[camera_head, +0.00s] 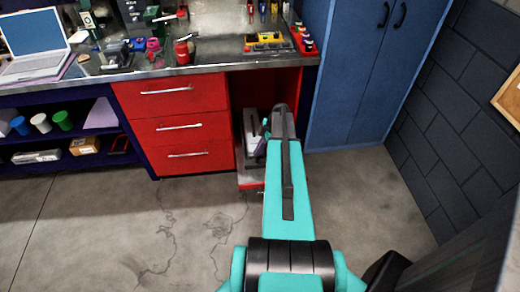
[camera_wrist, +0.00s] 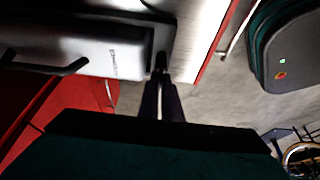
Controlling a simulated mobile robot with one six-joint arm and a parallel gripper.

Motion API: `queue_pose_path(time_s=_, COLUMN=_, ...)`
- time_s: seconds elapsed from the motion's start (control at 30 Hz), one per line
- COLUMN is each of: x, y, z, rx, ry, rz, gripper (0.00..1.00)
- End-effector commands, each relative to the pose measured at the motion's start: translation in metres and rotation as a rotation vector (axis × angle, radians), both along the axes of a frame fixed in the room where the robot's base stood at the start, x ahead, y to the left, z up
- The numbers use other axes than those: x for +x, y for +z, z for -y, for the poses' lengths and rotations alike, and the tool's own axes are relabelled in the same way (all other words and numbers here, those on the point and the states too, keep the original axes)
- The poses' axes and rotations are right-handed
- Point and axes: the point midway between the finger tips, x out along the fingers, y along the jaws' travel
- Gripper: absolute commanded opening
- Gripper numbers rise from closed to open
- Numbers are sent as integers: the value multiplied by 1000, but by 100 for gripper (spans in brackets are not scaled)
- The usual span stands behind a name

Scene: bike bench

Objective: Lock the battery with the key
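The battery (camera_wrist: 85,57) is a silver-grey box with a dark handle and small lettering, at the upper left of the wrist view. It sits against a dark mount (camera_wrist: 160,30). In the head view, a grey-white shape in the open bay below the bench (camera_head: 251,128) is partly hidden by my arm. My gripper (camera_wrist: 161,78) has its two dark fingers close together, with the tips at the mount's edge beside the battery. A small dark piece (camera_wrist: 160,62), which looks like the key, shows at the fingertips. It is mostly hidden, and its turn angle cannot be read.
Red drawers (camera_head: 180,127) stand left of the bay and a blue cabinet (camera_head: 352,75) right of it. The bench top (camera_head: 215,60) carries tools and a laptop (camera_head: 35,52). A dark rounded case with green and orange lights (camera_wrist: 285,50) is at right. The floor in front is clear.

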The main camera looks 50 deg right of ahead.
Motion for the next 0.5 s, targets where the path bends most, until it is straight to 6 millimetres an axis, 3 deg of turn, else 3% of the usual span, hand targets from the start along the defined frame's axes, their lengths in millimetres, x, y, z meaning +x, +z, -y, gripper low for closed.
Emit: queue_pose_path(time_s=0.5, x=-1, y=-4, z=-9, rx=7, ry=-219, rz=3, gripper=0)
